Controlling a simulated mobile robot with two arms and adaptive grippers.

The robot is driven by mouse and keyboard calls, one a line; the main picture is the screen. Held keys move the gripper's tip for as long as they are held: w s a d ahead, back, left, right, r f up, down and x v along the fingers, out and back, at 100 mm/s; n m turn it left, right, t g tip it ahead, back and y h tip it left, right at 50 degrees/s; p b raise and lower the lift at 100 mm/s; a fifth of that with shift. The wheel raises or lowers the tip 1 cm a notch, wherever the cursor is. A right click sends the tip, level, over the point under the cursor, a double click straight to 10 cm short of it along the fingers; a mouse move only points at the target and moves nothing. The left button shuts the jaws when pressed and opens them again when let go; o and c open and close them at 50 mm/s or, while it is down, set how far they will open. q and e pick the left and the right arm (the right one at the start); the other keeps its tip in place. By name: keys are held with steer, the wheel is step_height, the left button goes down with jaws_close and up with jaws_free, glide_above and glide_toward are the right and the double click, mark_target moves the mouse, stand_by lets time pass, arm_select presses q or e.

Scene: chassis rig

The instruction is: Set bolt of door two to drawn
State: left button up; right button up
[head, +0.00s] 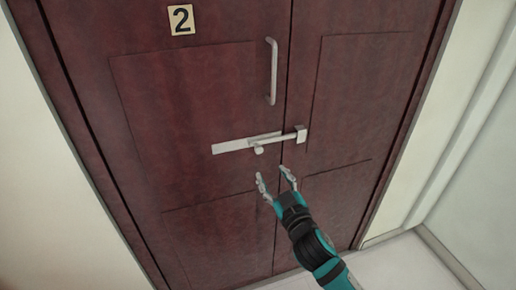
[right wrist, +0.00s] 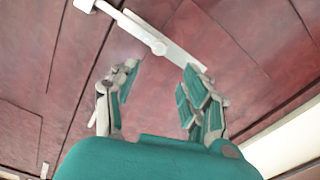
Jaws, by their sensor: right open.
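A round knob (head: 258,149) hangs at the bolt's lower side. My right gripper (head: 273,176) is open and empty just below the knob, apart from it. In the right wrist view the bolt (right wrist: 163,41) shows beyond the open fingers (right wrist: 160,85). My left gripper is not in view.
A vertical pull handle (head: 273,71) stands out from the left leaf above the bolt. Pale walls (head: 50,190) flank the door frame. The pale floor (head: 400,265) at lower right is clear.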

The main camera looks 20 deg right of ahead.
mark_target(259, 152)
steer(key=w+p, duration=0.1)
steer(key=w, duration=1.1)
steer(key=shift+w+a, duration=0.1)
steer(key=shift+w, duration=0.15)
jaws_close()
